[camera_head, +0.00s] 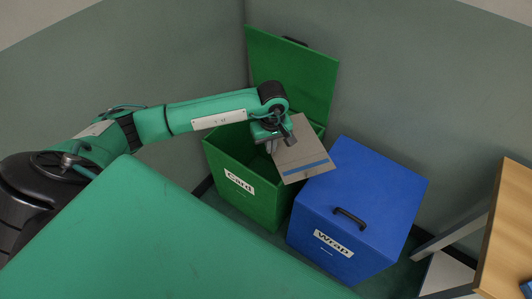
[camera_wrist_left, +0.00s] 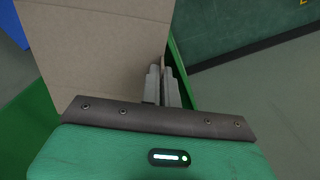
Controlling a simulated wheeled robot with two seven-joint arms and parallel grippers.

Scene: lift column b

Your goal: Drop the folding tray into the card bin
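The folding tray (camera_head: 302,152) is a flat grey-brown card sheet with a blue stripe. It hangs tilted over the right part of the open green card bin (camera_head: 240,186), which is labelled "Card". My left gripper (camera_head: 271,146) is above the bin's opening, shut on the tray's left edge. In the left wrist view the tray (camera_wrist_left: 98,45) fills the upper left, and the gripper fingers (camera_wrist_left: 163,86) pinch its edge. The bin's green lid (camera_head: 292,75) stands open against the wall. The bin's inside is partly hidden by the gripper and tray. My right gripper is not in view.
A closed blue bin (camera_head: 360,205) labelled "Wrap" stands right beside the card bin, its lid with a black handle. A wooden-topped table (camera_head: 508,235) is at the far right. Grey-green walls (camera_head: 400,75) close in behind the bins.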

